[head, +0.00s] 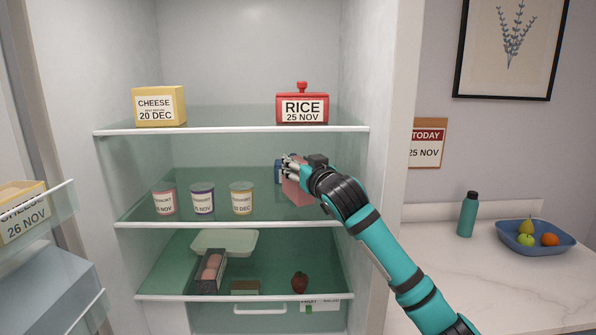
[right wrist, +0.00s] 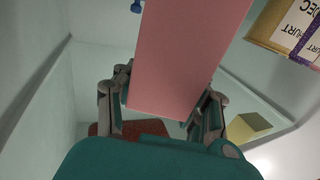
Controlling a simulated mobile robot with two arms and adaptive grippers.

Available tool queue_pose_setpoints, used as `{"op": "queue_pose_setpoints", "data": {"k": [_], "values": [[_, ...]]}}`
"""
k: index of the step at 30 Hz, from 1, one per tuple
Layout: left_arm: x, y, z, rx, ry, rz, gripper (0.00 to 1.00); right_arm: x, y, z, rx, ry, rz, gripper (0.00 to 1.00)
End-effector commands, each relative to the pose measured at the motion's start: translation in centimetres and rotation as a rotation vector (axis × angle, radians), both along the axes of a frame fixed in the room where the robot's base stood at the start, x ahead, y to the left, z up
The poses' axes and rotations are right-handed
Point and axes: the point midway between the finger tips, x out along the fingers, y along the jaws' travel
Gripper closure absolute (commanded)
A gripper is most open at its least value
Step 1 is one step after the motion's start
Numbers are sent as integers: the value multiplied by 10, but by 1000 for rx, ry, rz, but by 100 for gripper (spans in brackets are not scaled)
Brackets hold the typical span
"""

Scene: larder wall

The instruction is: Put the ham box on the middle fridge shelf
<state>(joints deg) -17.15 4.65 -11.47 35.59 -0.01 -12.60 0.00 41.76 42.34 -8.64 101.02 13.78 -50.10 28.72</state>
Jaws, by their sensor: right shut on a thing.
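The ham box, a plain pink box (head: 297,191), is at the right end of the middle fridge shelf (head: 200,224). My right gripper (head: 293,170) is shut on it from above and partly covers it. In the right wrist view the pink box (right wrist: 185,55) sits between the two fingers (right wrist: 165,112). I cannot tell whether its underside touches the shelf glass. No label on it is readable. My left gripper is not in view.
A blue item (head: 279,172) stands close behind the box, mostly hidden. The rice tin (head: 302,107) and cheese box (head: 158,107) are on the shelf above. The fridge's right wall is close.

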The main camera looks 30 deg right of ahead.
Motion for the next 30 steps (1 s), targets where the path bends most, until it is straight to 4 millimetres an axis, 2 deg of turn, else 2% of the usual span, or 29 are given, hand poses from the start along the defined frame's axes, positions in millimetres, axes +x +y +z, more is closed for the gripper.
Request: {"op": "queue_pose_setpoints", "data": {"k": [3,9,12,22,23,27,30], "values": [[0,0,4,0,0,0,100,5,-3,-2,0,0,0,97],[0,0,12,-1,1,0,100,5,-3,-29,0,3,0,97],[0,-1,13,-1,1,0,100,5,-3,-35,-1,-1,0,97],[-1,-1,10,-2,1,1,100,4,-3,-39,0,-2,0,97],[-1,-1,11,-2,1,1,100,5,-3,-39,0,0,-1,54],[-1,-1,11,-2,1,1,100,5,-3,-38,0,0,-1,36],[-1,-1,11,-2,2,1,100,5,-3,-38,0,0,-1,34]]}}
